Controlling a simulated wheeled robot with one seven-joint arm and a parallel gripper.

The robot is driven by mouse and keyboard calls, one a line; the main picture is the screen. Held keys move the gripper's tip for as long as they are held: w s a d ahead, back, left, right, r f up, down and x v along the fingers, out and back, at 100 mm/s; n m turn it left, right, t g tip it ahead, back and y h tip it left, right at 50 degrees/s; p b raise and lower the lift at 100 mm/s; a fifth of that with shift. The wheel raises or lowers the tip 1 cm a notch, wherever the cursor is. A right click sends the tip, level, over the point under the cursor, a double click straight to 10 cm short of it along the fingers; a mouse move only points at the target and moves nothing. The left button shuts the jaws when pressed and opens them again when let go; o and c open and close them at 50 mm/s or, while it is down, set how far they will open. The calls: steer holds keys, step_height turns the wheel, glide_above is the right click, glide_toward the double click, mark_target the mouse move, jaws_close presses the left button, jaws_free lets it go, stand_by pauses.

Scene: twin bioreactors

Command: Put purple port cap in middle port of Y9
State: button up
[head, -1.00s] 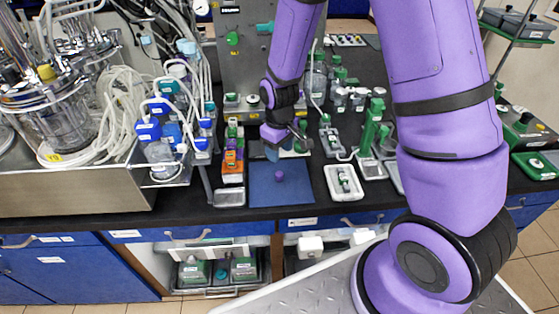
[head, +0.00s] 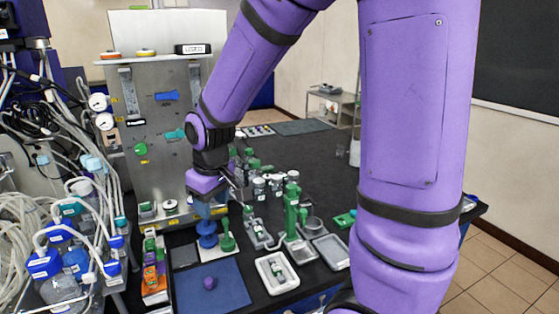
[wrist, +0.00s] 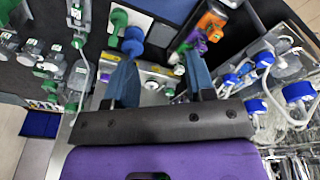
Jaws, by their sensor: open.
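The purple port cap (head: 210,283) lies on the blue mat (head: 232,299) at the front of the dark bench in the head view. My gripper (head: 211,214) is open and points down beyond the back edge of the mat, above a blue knob-shaped piece (head: 207,240). In the wrist view my gripper's two blue fingers (wrist: 160,78) are spread apart, with the blue knob-shaped piece (wrist: 132,42) near the left fingertip. I see nothing held between them. The cap does not show clearly in the wrist view. No Y9 label is readable, and its middle port cannot be made out.
A green knob-shaped piece (head: 227,241) stands beside the blue one. A rack with orange and green pieces (head: 153,272) is left of the mat, and a white tray (head: 277,275) is right. Tubing and blue-capped bottles (head: 45,263) crowd the left. A grey panel unit (head: 155,130) stands behind.

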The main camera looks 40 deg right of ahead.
steer(key=s+d+r+m+t, duration=0.1)
steer(key=s+d+r, duration=0.1)
steer(key=s+r, duration=0.5)
steer(key=s+d+r+m+t, duration=0.1)
steer(key=s+r+m+t, duration=0.1)
steer(key=s+r, duration=0.6)
steer(key=shift+s+d, duration=0.35)
steer(key=shift+s, duration=0.85)
steer(key=shift+o, duration=0.6)
steer(key=shift+s+r+m, duration=0.15)
steer(key=shift+s+m, duration=0.15)
steer(key=shift+s, duration=0.25)
steer(key=g, duration=0.5)
glide_above(208, 280)
step_height(208, 280, down, 32)
steer(key=shift+m, duration=0.3)
steer(key=shift+s+f, duration=0.1)
steer(key=shift+f, duration=5.65)
steer(key=shift+c, duration=0.5)
